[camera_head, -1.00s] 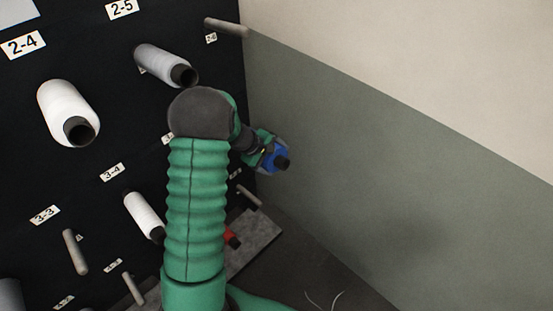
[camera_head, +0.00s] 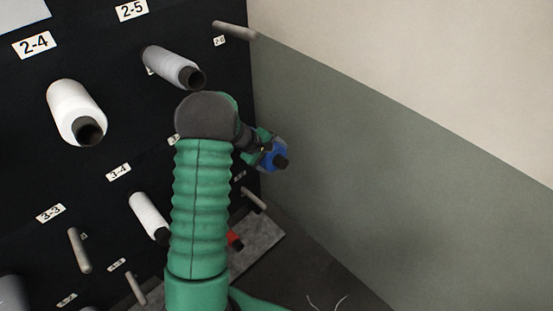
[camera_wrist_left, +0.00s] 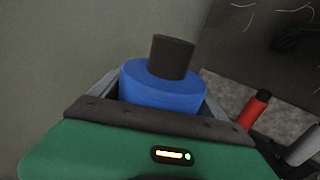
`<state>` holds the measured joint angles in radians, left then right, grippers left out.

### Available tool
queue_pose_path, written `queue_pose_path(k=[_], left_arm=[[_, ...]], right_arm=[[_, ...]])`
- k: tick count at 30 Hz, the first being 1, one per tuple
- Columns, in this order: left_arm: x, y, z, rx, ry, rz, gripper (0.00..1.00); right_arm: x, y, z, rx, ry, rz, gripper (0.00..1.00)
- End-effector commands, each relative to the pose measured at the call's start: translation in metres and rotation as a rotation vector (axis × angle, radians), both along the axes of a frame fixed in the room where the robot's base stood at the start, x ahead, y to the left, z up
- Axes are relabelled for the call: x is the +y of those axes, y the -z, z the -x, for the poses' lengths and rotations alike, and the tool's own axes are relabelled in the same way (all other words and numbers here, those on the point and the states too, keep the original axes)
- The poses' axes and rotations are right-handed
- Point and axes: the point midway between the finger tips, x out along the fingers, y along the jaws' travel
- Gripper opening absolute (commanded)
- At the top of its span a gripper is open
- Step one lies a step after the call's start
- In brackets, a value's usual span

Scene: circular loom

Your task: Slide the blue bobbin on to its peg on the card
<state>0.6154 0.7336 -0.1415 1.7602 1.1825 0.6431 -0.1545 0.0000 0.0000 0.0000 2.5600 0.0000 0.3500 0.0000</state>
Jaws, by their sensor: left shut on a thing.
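My left gripper (camera_head: 268,149) is shut on the blue bobbin (camera_head: 276,157), held out in front of the black card (camera_head: 120,212) near its right edge. In the left wrist view the blue bobbin (camera_wrist_left: 162,88) sits between the fingers, its dark core end sticking out. Bare pale pegs stick out of the card: one at the top right (camera_head: 234,30), one at the lower right (camera_head: 254,199), and two at the lower left (camera_head: 79,250) (camera_head: 135,288). The bobbin is apart from these pegs. My green arm hides part of the card. My right gripper is not in view.
White bobbins sit on the card at the left (camera_head: 75,105), upper middle (camera_head: 170,66) and lower middle (camera_head: 147,214). A red bobbin (camera_head: 235,239) shows low behind my arm. A grey-green and cream wall (camera_head: 400,150) stands at the right. The space before it is clear.

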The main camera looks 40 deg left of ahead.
Motion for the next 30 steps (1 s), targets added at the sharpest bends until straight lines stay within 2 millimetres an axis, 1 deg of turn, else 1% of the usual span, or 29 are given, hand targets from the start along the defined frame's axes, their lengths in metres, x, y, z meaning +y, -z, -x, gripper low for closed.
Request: queue_pose_path(k=[13,25,30], left_arm=[[0.02,0.001,-0.002,-0.002,0.0,-0.003,0.13],[0.021,0.001,-0.002,-0.002,0.0,-0.003,0.13],[0.021,0.003,-0.002,-0.002,-0.002,-0.007,0.13]], right_arm=[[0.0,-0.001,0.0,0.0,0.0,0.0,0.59],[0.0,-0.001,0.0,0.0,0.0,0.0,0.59],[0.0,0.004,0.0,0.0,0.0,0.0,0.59]])
